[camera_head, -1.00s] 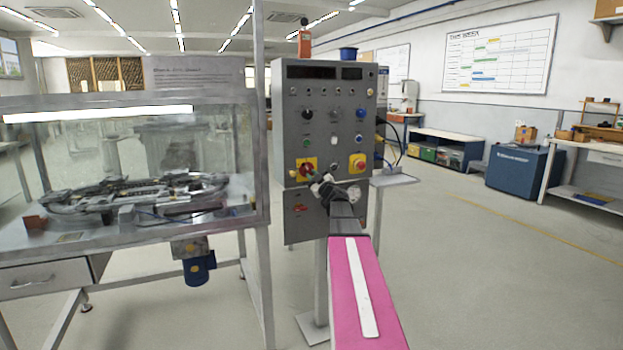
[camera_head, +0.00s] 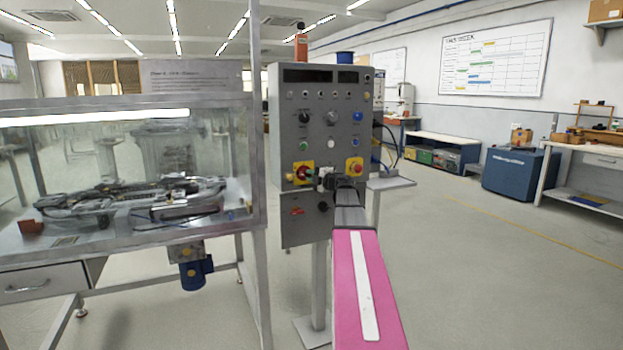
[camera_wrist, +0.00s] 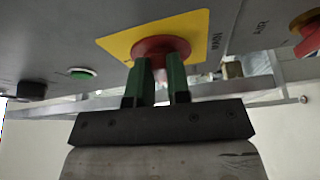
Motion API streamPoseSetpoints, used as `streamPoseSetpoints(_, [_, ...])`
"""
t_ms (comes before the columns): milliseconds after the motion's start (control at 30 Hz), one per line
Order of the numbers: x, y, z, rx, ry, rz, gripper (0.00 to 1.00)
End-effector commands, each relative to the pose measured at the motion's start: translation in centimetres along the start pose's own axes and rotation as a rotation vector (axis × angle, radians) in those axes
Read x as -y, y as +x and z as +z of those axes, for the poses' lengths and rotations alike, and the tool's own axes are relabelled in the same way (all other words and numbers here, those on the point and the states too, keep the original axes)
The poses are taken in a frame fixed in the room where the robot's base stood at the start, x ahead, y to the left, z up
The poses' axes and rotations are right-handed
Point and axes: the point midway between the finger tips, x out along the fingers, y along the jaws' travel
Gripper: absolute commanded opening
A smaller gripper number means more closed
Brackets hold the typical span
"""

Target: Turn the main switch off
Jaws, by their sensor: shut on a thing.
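The main switch (camera_head: 302,173) is a red rotary knob on a square yellow plate, low on the left of the grey control panel. In the wrist view the red knob (camera_wrist: 160,47) sits on its yellow plate with a dark label beside it. My gripper (camera_wrist: 160,65) has two green fingers, closed on the knob's grip from both sides; they hide part of it. In the head view my gripper (camera_head: 320,177) meets the panel at the switch's right side. The knob's exact angle cannot be read.
A glass-walled track table (camera_head: 130,215) stands close on the left. Floor on the right (camera_head: 480,280) is clear.

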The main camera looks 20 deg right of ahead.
Motion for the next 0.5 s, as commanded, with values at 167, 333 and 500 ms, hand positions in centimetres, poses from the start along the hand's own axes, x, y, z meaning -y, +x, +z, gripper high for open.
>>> streamPoseSetpoints(167, [-0.33,0.24,-0.02,-0.003,-0.074,-0.028,0.00])
streamPoseSetpoints(333, [-0.38,0.25,-0.03,-0.003,-0.112,-0.045,0.00])
streamPoseSetpoints(500, [-0.37,0.25,-0.04,-0.003,-0.128,-0.051,0.00])
